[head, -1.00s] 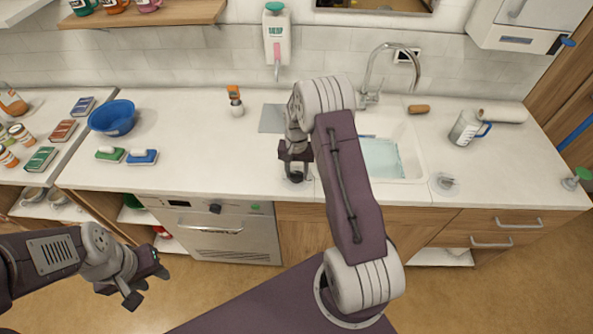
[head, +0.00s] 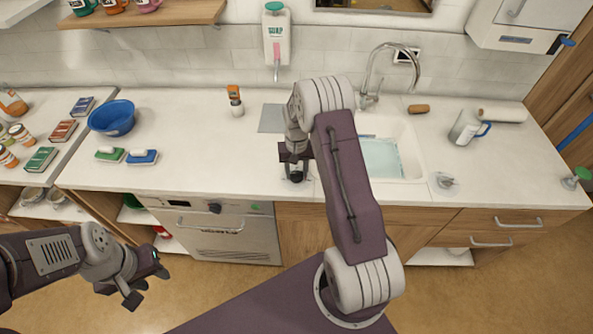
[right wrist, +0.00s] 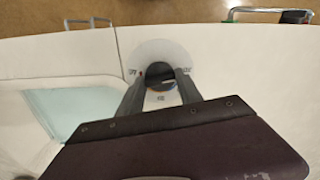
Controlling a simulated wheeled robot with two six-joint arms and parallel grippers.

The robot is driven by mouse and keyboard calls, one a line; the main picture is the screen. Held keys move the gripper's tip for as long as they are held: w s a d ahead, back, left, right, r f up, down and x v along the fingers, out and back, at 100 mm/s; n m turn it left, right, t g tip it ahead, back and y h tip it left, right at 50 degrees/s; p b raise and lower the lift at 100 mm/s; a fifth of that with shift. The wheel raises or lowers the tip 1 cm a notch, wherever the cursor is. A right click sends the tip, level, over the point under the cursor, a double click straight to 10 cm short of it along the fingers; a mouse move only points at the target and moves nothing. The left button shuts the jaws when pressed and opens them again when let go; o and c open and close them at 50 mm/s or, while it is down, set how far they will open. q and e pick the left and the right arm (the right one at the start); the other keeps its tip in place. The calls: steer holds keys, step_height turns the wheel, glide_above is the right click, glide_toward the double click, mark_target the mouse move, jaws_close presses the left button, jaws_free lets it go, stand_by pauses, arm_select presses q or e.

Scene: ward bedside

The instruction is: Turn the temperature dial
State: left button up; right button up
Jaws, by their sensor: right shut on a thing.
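The temperature dial (right wrist: 160,74) shows in the right wrist view as a dark round knob on a pale disc with small dark marks. The disc sits on the white worktop, left of the sink in the head view. My right gripper (right wrist: 162,82) is shut on the knob, one finger on each side. In the head view my right gripper (head: 295,174) is at the worktop's front part, and the arm and wrist hide most of the dial. My left gripper (head: 147,283) is open and empty, low in front of the cabinets.
A sink (head: 408,150) with a tap (head: 374,70) lies to the right of my right gripper. A blue bowl (head: 112,118) and two sponges (head: 142,157) stand to the left. A jug (head: 466,128) stands at the right. The worktop between sponges and dial is clear.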

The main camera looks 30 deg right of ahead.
mark_target(297, 172)
steer(key=o, duration=1.1)
steer(key=shift+w+r, duration=0.15)
steer(key=shift+w, duration=0.05)
steer(key=shift+o, duration=1.4)
steer(key=shift+s, duration=0.1)
step_height(297, 172, up, 9)
steer(key=b, duration=0.1)
